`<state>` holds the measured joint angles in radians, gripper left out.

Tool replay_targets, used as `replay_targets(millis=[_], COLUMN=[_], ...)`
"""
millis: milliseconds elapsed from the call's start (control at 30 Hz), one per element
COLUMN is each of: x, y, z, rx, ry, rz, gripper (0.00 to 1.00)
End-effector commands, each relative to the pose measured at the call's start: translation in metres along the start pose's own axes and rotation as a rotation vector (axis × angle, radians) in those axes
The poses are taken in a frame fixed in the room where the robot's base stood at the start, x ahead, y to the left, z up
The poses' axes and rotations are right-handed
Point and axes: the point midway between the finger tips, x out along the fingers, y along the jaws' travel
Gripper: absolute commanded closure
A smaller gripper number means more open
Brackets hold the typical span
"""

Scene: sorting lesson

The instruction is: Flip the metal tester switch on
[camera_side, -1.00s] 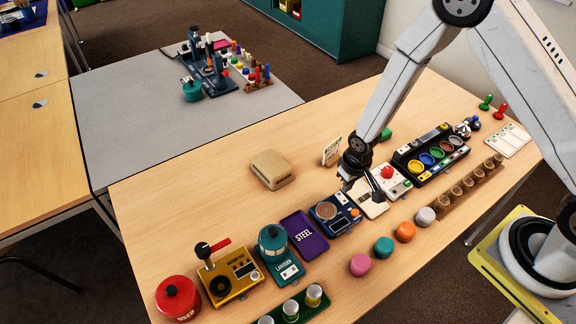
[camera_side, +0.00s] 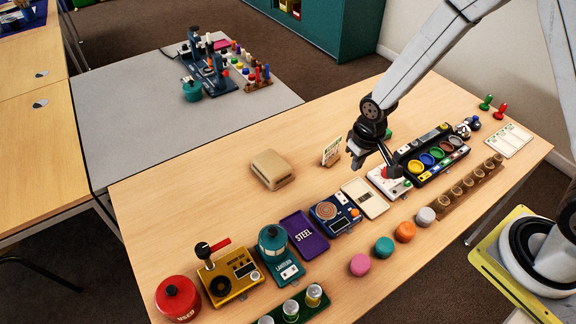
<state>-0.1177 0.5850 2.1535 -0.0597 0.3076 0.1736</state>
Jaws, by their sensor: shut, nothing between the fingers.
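A blue device with a copper-coloured spiral disc (camera_side: 325,211) and an orange knob sits in the row on the table, beside the purple STEEL tray (camera_side: 304,235). It looks like the metal tester; the state of its switch is too small to tell. My gripper (camera_side: 394,172) is shut and empty. It is to the right of that device, in front of the white box with a red button (camera_side: 402,186) and partly hiding it. I cannot tell whether the fingertips touch that box.
A cream panel (camera_side: 365,198) lies between the blue device and the white box. The teal lantern (camera_side: 274,243) and yellow lever device (camera_side: 236,285) stand left. A black tray of coloured rings (camera_side: 405,152) is right. Coloured pucks (camera_side: 384,247) lie in front.

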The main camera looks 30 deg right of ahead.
Motion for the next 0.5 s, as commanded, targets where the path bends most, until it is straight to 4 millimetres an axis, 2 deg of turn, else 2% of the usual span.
replay_targets(millis=[400, 500], x=[-0.0024, -0.0018], y=[0.0000, -0.0006], z=[0.0001, -0.0056], rx=[0.000, 0.000], ry=[0.000, 0.016], rz=[0.000, -0.003], gripper=[1.00, 1.00])
